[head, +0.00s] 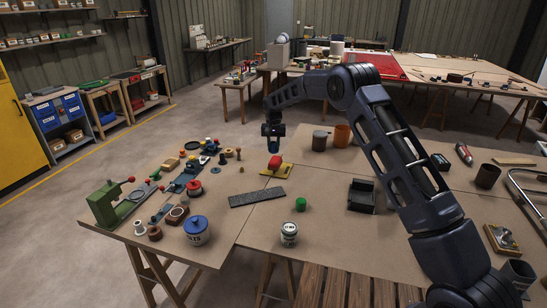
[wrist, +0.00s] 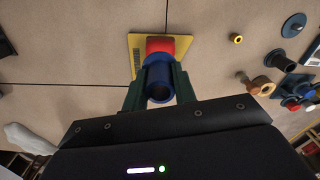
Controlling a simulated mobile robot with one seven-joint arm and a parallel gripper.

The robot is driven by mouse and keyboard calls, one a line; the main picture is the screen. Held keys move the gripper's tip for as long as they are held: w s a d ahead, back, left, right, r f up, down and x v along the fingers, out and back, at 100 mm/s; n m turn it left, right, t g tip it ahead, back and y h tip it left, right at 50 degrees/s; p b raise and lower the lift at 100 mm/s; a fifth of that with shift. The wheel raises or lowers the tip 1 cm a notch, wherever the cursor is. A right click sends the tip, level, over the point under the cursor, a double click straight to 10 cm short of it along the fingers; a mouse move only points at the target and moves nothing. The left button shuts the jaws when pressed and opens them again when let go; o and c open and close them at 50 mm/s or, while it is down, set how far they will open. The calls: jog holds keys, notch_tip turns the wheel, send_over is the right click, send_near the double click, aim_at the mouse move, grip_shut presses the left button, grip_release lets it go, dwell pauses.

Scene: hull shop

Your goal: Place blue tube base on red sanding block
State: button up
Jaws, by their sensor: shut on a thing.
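My gripper (head: 273,147) is above the table in the head view, just over the red sanding block (head: 275,162). In the wrist view my gripper (wrist: 157,88) is shut on the blue tube base (wrist: 159,82), with one green finger on each side. The red sanding block (wrist: 160,45) shows just beyond the tube, partly hidden by it. The block rests on a yellow piece (wrist: 135,44), which also shows in the head view (head: 285,172). I cannot tell whether the tube touches the block. In the head view the tube is small and dark under the gripper.
A dark flat bar (head: 257,198) lies in front of the block. A grey cup (head: 320,140) and an orange cup (head: 342,135) stand to the right. Several knobs and small parts crowd the table to the left, including a red spool (head: 194,188). A green cylinder (head: 301,204) stands nearer.

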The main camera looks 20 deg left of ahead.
aim_at(274, 162)
jog(key=shift+f, duration=2.95)
jog(key=o, duration=1)
jog(key=shift+f, duration=0.1)
notch_tip(274, 162, up, 12)
jog(key=shift+r, duration=0.15)
jog(key=shift+r, duration=0.1)
